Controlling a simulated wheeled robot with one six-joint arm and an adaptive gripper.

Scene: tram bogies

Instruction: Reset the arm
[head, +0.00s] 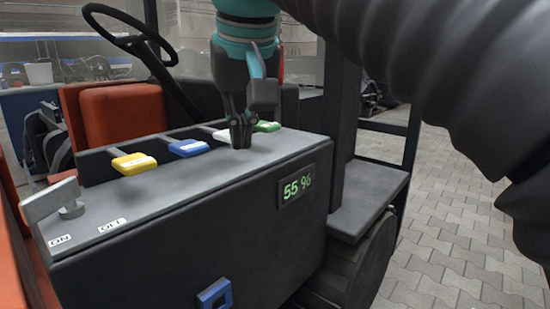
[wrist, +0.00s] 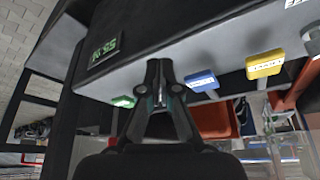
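My gripper (head: 241,136) points down at the top of the dark control box, by the white lever (head: 222,134). Its two fingers also show in the wrist view (wrist: 159,68), with their tips close together, so it looks shut. A sliver of white shows between the fingers, and most of the white lever is hidden there. I cannot tell whether the fingers touch it. The green lever (head: 267,127) is just right of the gripper in the head view. The blue lever (head: 188,147) and yellow lever (head: 134,163) are to the left.
The control box (head: 200,230) has a display (head: 297,186) reading 55 % and a blue square frame (head: 214,294). A grey switch handle (head: 52,198) stands near ON and OFF labels. A steering wheel (head: 130,40) and orange seat (head: 124,115) are behind. Paved floor (head: 450,220) is open at right.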

